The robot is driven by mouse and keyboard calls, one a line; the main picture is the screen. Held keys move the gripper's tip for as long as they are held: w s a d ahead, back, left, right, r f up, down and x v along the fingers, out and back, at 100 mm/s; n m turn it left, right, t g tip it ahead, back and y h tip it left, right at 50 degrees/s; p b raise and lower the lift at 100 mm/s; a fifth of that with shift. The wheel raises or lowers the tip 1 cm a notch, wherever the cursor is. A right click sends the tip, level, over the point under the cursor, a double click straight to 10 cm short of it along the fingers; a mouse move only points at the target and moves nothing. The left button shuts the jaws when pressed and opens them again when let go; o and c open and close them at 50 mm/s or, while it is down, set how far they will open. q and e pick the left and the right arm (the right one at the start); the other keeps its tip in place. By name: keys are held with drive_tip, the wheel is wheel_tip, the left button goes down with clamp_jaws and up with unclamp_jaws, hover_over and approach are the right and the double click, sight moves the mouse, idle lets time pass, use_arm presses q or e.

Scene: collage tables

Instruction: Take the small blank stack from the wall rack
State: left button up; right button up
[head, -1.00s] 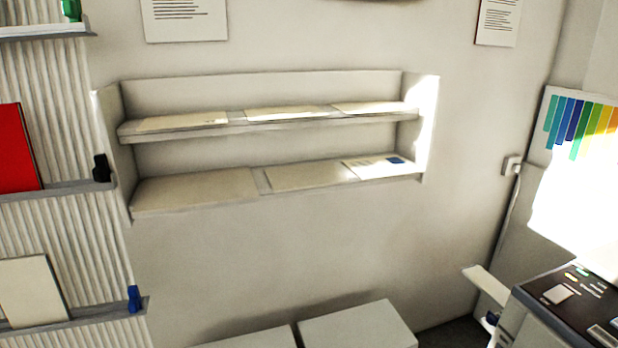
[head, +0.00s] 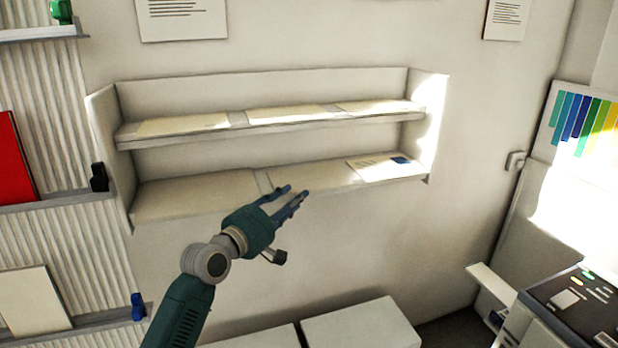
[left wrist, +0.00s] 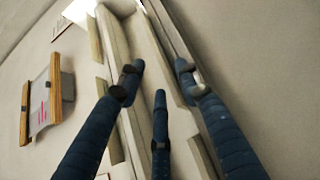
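The wall rack (head: 250,92) has two shelves of pale, flat paper stacks. The lower shelf holds a wide blank stack (head: 190,197) at left, a blank stack (head: 325,177) in the middle and a printed sheet with a blue patch (head: 372,168) at right. The upper shelf holds a left stack (head: 185,124), a middle stack (head: 285,114) and a right stack (head: 378,106). I cannot tell which is the small one. My left gripper (head: 297,196) is at the lower shelf's front edge, near the middle stack. Its fingers are spread and empty in the left wrist view (left wrist: 158,78). My right gripper is out of view.
Ledges at left hold a red panel (head: 14,160), a cream panel (head: 32,303) and dark clips. A pale box (head: 362,328) stands below the rack. A machine with a dark control panel (head: 585,300) stands at lower right. The wall below the rack is bare.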

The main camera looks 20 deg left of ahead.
sight(309, 178)
use_arm(q)
drive_tip(key=p+x, duration=0.1)
drive_tip(key=x, duration=0.4)
drive_tip(key=shift+w+f, duration=0.1)
drive_tip(key=shift+w, duration=0.1)
drive_tip(key=shift+s, duration=0.1)
drive_tip(key=shift+c, duration=0.6)
clamp_jaws()
